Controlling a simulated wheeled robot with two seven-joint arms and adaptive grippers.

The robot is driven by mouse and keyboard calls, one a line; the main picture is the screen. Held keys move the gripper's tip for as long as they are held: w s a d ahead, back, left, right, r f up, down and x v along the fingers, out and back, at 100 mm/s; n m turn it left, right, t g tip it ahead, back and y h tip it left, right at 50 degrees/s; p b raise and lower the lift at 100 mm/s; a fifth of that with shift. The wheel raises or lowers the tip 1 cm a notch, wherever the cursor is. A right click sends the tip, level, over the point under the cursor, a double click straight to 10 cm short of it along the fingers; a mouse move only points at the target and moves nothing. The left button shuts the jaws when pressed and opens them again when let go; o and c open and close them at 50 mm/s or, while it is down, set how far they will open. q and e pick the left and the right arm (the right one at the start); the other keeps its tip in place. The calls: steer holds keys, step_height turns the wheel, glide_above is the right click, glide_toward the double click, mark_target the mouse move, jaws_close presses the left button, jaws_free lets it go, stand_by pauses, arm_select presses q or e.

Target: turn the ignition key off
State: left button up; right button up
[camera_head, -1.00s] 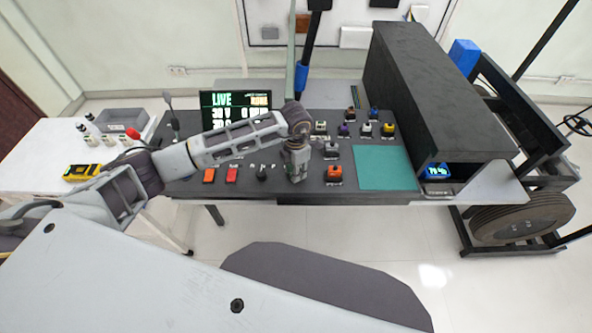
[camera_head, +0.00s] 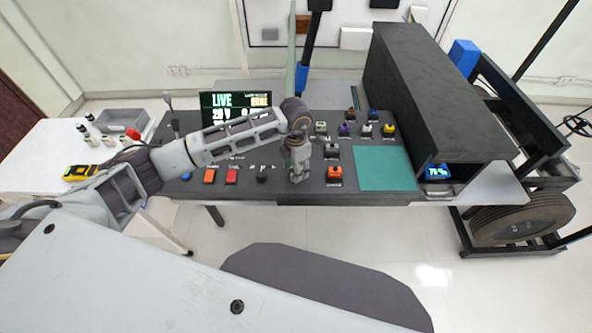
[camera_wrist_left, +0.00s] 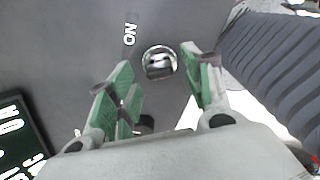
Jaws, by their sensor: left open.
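The ignition switch (camera_wrist_left: 159,62) is a round silver barrel with a dark bar across its face, set in the dark panel in the left wrist view. The white marking "ON" stands beside it, to its left. My left gripper (camera_wrist_left: 157,75) is open, with one green-padded finger on each side of the switch in the picture. I cannot tell whether either finger touches it. In the head view my left gripper (camera_head: 298,174) points down at the panel (camera_head: 225,192) and hides the switch. My right gripper is not in view.
A display reading "LIVE" (camera_head: 235,103) stands behind my forearm. Orange-red buttons (camera_head: 231,176) and a black knob (camera_head: 262,173) lie left of the gripper; several coloured switches (camera_head: 335,173) lie right. A teal mat (camera_head: 385,168) and a black housing (camera_head: 430,90) are farther right.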

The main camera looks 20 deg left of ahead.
arm_select(q)
step_height(320, 180, up, 10)
steer(key=shift+r, duration=0.2)
stand_by(0.3)
stand_by(0.4)
